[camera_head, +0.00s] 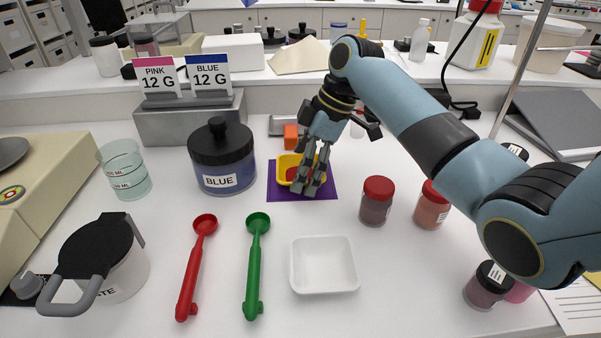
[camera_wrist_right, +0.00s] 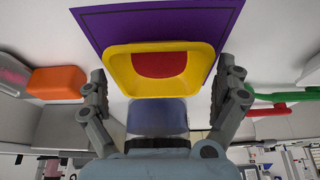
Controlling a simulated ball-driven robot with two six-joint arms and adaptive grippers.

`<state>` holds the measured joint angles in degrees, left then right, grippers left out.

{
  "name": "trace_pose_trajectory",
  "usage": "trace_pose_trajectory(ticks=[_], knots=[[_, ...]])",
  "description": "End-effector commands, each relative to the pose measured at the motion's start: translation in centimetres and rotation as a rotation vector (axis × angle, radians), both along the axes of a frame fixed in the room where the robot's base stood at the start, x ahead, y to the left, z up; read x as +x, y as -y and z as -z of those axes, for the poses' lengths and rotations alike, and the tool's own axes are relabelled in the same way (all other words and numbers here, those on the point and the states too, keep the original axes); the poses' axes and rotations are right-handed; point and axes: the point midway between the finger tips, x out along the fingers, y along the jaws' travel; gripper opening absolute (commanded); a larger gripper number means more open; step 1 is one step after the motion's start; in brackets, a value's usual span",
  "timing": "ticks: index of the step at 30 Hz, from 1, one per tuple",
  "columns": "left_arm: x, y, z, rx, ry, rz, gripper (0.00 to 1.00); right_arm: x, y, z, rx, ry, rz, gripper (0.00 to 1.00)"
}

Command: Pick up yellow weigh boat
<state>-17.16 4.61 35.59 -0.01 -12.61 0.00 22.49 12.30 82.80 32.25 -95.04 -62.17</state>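The yellow weigh boat (camera_head: 283,163) sits on a purple mat (camera_head: 284,196) near the back middle of the bench. It has a red patch inside, perhaps powder, seen best in the wrist view, where the boat (camera_wrist_right: 125,78) lies ahead of the fingers. My right gripper (camera_head: 308,188) points down over the boat and hides much of it in the head view. In the wrist view my right gripper (camera_wrist_right: 163,72) is open, its fingers apart on either side of the boat. Contact with the boat cannot be told. My left gripper is not in view.
An orange block (camera_head: 291,137) is just behind the boat. A blue jar (camera_head: 222,172) stands left. Red-lidded jars (camera_head: 376,204) (camera_head: 432,212) stand right. Red (camera_head: 193,270) and green (camera_head: 254,268) scoops and a white weigh boat (camera_head: 324,284) lie in front.

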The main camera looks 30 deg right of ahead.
Motion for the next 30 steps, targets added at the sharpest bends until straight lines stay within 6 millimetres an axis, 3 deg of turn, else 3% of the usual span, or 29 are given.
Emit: trace_pose_trajectory(ticks=[1, 8, 20, 28, 30], knots=[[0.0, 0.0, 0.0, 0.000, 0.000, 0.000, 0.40, 0.0, 0.0, 0.0, 0.000, 0.000, 0.000, 0.91], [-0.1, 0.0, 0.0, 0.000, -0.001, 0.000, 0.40, 0.0, 0.0, 0.0, 0.000, 0.000, 0.000, 0.62], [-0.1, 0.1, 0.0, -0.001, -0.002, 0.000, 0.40, 0.0, 0.0, -0.4, -0.001, 0.001, -0.001, 0.62], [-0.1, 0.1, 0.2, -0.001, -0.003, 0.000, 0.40, 0.2, 0.0, -4.2, 0.000, 0.006, 0.000, 0.62], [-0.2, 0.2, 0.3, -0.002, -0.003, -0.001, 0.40, -0.4, 1.7, -4.9, -0.006, 0.002, 0.003, 0.62]])
